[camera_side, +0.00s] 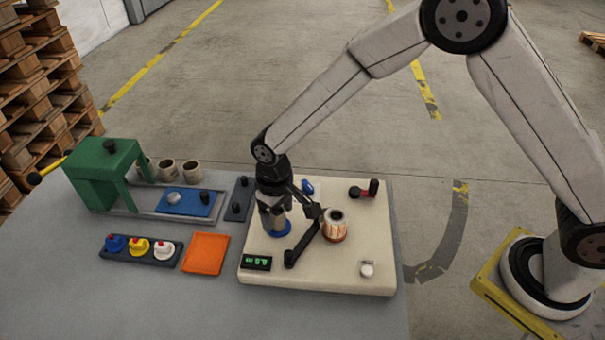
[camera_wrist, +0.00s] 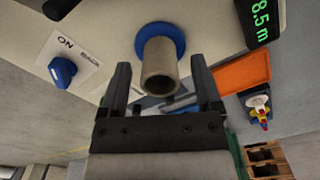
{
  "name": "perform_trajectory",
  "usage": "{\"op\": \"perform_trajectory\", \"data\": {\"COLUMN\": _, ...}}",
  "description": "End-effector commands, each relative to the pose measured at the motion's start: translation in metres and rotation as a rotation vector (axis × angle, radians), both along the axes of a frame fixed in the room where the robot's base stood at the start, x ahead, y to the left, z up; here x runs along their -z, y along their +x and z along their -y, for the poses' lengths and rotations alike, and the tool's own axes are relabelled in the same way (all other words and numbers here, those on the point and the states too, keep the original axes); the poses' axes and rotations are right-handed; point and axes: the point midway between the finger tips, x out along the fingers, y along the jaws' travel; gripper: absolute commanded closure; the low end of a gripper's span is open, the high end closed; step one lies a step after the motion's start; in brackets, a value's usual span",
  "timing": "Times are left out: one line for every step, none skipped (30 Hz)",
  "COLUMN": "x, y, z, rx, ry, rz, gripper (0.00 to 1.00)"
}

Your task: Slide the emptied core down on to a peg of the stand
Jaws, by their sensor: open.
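The emptied core is a plain grey-brown tube (camera_wrist: 160,72) standing on a blue round hub (camera_wrist: 160,34). In the side view the core (camera_side: 278,221) and the hub (camera_side: 281,229) are on the left part of the cream rewinder. My gripper (camera_side: 275,203) points down over the core. In the wrist view my gripper's black fingers (camera_wrist: 160,84) are open, one on each side of the core, with gaps visible. The stand seems to be the dark plate (camera_side: 239,197) with two short black pegs, left of the rewinder; both pegs look bare.
On the rewinder (camera_side: 320,277) are a copper-striped roll (camera_side: 335,228), a black arm (camera_side: 302,243), a red-black lever (camera_side: 364,190), a white knob (camera_side: 367,268) and a green display (camera_side: 257,263). An orange pad (camera_side: 206,253), a blue plate (camera_side: 185,204) and a green frame (camera_side: 105,168) lie further left.

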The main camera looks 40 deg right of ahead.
Motion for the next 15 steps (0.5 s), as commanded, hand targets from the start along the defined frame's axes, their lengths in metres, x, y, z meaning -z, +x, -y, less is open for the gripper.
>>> {"op": "perform_trajectory", "data": {"x": -0.0001, "y": 0.0001, "z": 0.0, "rx": 0.0, "ry": 0.0, "rz": 0.0, "gripper": 0.17}}
{"op": "perform_trajectory", "data": {"x": -0.0001, "y": 0.0001, "z": 0.0, "rx": 0.0, "ry": 0.0, "rz": 0.0, "gripper": 0.17}}
{"op": "perform_trajectory", "data": {"x": -0.0001, "y": 0.0001, "z": 0.0, "rx": 0.0, "ry": 0.0, "rz": 0.0, "gripper": 0.17}}
{"op": "perform_trajectory", "data": {"x": -0.0002, "y": 0.0001, "z": 0.0, "rx": 0.0, "ry": 0.0, "rz": 0.0, "gripper": 0.27}}
{"op": "perform_trajectory", "data": {"x": -0.0002, "y": 0.0001, "z": 0.0, "rx": 0.0, "ry": 0.0, "rz": 0.0, "gripper": 0.36}}
{"op": "perform_trajectory", "data": {"x": -0.0002, "y": 0.0001, "z": 0.0, "rx": 0.0, "ry": 0.0, "rz": 0.0, "gripper": 0.49}}
{"op": "perform_trajectory", "data": {"x": -0.0002, "y": 0.0, "z": 0.0, "rx": 0.0, "ry": 0.0, "rz": 0.0, "gripper": 0.59}}
{"op": "perform_trajectory", "data": {"x": -0.0003, "y": 0.0, "z": 0.0, "rx": 0.0, "ry": 0.0, "rz": 0.0, "gripper": 0.68}}
{"op": "perform_trajectory", "data": {"x": -0.0003, "y": 0.0, "z": 0.0, "rx": 0.0, "ry": 0.0, "rz": 0.0, "gripper": 0.81}}
{"op": "perform_trajectory", "data": {"x": -0.0003, "y": 0.0, "z": 0.0, "rx": 0.0, "ry": 0.0, "rz": 0.0, "gripper": 0.81}}
{"op": "perform_trajectory", "data": {"x": -0.0003, "y": 0.0, "z": 0.0, "rx": 0.0, "ry": 0.0, "rz": 0.0, "gripper": 0.82}}
{"op": "perform_trajectory", "data": {"x": -0.0004, "y": 0.0001, "z": 0.0, "rx": 0.0, "ry": 0.0, "rz": 0.0, "gripper": 0.82}}
{"op": "perform_trajectory", "data": {"x": -0.0005, "y": 0.0001, "z": 0.0, "rx": 0.0, "ry": 0.0, "rz": 0.0, "gripper": 0.82}}
{"op": "perform_trajectory", "data": {"x": -0.0007, "y": 0.0001, "z": 0.0, "rx": 0.0, "ry": 0.0, "rz": 0.0, "gripper": 0.82}}
{"op": "perform_trajectory", "data": {"x": -0.0011, "y": 0.0001, "z": 0.0, "rx": 0.0, "ry": 0.0, "rz": 0.0, "gripper": 0.82}}
